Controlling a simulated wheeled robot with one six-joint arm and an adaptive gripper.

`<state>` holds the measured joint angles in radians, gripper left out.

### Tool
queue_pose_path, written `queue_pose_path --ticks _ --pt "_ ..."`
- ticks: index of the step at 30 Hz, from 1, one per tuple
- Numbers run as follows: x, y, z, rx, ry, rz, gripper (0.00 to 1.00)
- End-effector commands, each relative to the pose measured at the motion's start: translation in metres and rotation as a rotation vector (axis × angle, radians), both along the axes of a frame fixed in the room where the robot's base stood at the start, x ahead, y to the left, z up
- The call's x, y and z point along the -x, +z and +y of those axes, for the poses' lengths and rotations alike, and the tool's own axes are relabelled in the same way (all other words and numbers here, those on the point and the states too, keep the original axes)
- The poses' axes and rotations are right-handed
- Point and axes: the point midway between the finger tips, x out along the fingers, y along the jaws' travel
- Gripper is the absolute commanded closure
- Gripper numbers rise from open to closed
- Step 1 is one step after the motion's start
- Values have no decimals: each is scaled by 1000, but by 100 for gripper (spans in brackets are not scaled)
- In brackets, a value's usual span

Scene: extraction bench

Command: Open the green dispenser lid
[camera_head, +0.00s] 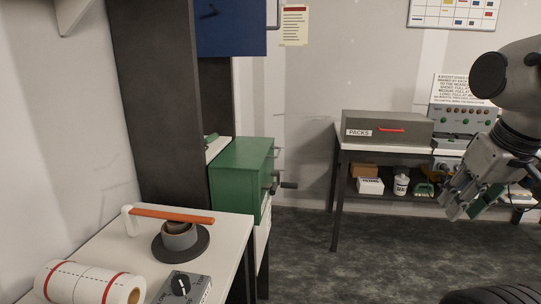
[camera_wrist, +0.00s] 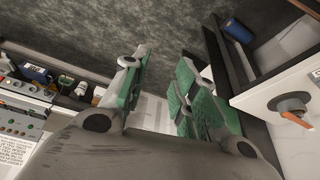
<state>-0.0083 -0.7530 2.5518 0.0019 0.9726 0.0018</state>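A green box-shaped dispenser (camera_head: 240,168) stands on a white unit left of centre in the head view. Its flat green top looks closed. Dark handles or cranks stick out from its right side. I cannot make out a separate lid edge. My gripper (camera_head: 462,207) hangs at the right of the head view, well apart from the green dispenser. In the wrist view its two green-padded fingers (camera_wrist: 160,75) stand apart with nothing between them. I cannot identify the green dispenser in the wrist view.
A white bench (camera_head: 130,270) at the front left holds a paper roll (camera_head: 85,283), a dark round base with an orange bar (camera_head: 172,215), and a knob box (camera_head: 182,288). A grey PACKS box (camera_head: 387,127) sits on the back table. Grey floor (camera_head: 350,265) lies open between.

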Motion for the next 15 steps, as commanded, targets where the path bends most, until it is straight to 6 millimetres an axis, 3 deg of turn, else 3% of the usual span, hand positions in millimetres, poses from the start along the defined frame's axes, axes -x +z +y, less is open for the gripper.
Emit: queue_pose_path --ticks 8,11,15 --pt "-25 -54 15 17 74 277 83" --pt "-53 -80 23 39 114 351 83" --pt "-114 -124 39 80 231 341 83"
